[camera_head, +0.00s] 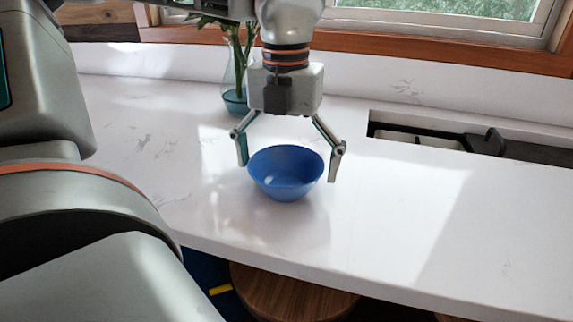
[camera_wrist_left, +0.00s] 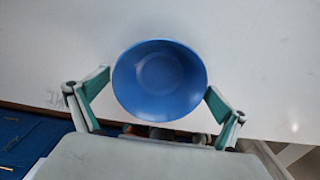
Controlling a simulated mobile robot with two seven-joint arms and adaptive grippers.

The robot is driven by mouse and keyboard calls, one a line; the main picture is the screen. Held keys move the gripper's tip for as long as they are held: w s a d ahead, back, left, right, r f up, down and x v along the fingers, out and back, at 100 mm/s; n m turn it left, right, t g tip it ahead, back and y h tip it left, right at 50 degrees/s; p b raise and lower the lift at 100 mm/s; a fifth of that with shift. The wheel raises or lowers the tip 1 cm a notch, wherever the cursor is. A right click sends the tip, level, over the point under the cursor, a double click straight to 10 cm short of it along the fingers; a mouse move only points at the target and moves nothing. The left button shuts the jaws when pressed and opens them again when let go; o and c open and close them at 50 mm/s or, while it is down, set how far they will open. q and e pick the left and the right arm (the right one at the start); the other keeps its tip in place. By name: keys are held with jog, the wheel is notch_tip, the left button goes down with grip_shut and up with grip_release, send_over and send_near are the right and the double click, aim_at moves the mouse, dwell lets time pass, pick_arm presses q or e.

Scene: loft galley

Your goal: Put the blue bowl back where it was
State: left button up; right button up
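The blue bowl (camera_head: 286,180) is upright and empty on the white counter, near its front edge. It also shows in the left wrist view (camera_wrist_left: 160,85), seen from above. My left gripper (camera_head: 288,171) points down over the bowl with its fingers spread wide, one on each side of the rim. In the left wrist view the fingertips (camera_wrist_left: 158,86) are very close to the rim on both sides. I see narrow gaps but cannot rule out a light touch. My right gripper is not in view.
A glass vase (camera_head: 235,100) with green stems stands behind the bowl, to the left of the gripper. A recessed cooktop (camera_head: 430,140) lies at the back right. The counter (camera_head: 430,220) right of the bowl is clear. A round wooden stool (camera_head: 290,295) is below the front edge.

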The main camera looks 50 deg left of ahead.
pick_arm(q)
notch_tip(320, 180, up, 12)
jog(key=p, duration=0.1)
jog(key=shift+r, duration=0.15)
dwell(0.4)
dwell(0.5)
